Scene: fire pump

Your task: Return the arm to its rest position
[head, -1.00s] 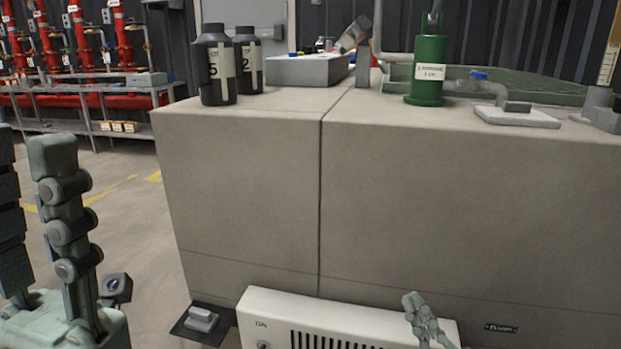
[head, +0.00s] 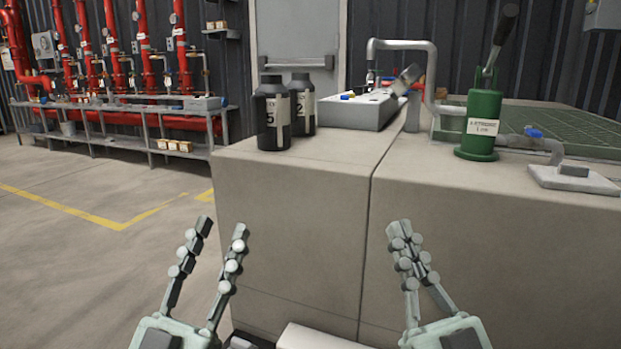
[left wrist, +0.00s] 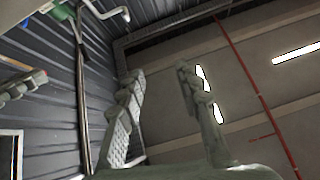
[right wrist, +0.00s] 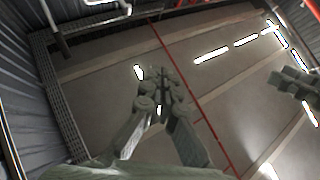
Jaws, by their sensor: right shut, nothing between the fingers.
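My left gripper (head: 222,232) points up in front of the stone block's left side, its two fingers apart and nothing between them. It also shows open in the left wrist view (left wrist: 158,78), with the ceiling behind it. My right gripper (head: 402,232) points up in front of the block, its fingertips together and empty. In the right wrist view (right wrist: 160,80) its fingertips also meet. Both grippers are below the block's top and apart from the things on it.
The large stone block (head: 290,215) stands ahead. It bears two black bottles (head: 272,115), a grey box (head: 350,112) and a green hand pump (head: 484,125). Red pipes (head: 112,50) stand behind a rack (head: 90,125) at the back left. The floor (head: 70,245) at left is clear.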

